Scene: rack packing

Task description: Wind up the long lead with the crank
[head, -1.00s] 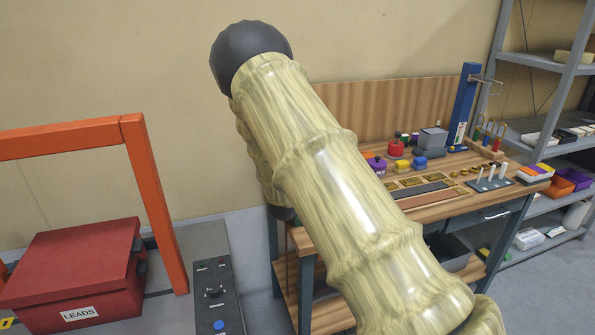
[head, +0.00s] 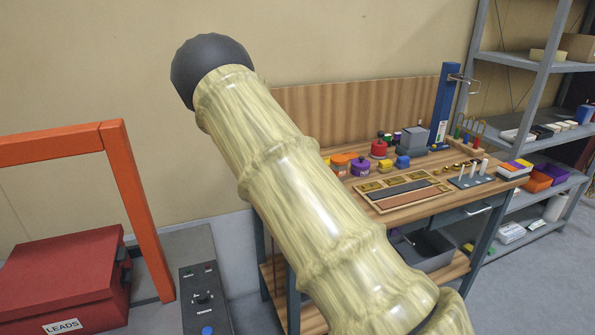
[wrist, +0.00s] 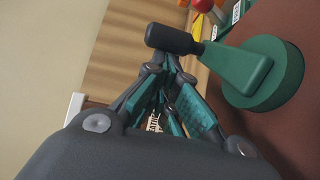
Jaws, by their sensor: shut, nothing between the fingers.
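In the wrist view, a crank has a green arm (wrist: 235,68) running from a round green hub (wrist: 270,80) to a black handle (wrist: 170,39). The hub sits on a dark reddish-brown surface. My gripper (wrist: 170,66) is shut and empty, its fingertips close to the black handle, just below it in the picture. I cannot tell whether they touch it. In the head view my arm crosses the middle, and neither gripper nor crank shows. I cannot make out the long lead in either view.
In the head view, a red box labelled LEADS (head: 62,280) stands at the left by an orange frame (head: 137,210). A grey control panel (head: 204,298) is beside it. A wooden workbench (head: 420,208) with several small items stands behind my arm. Grey shelving (head: 535,68) is at the right.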

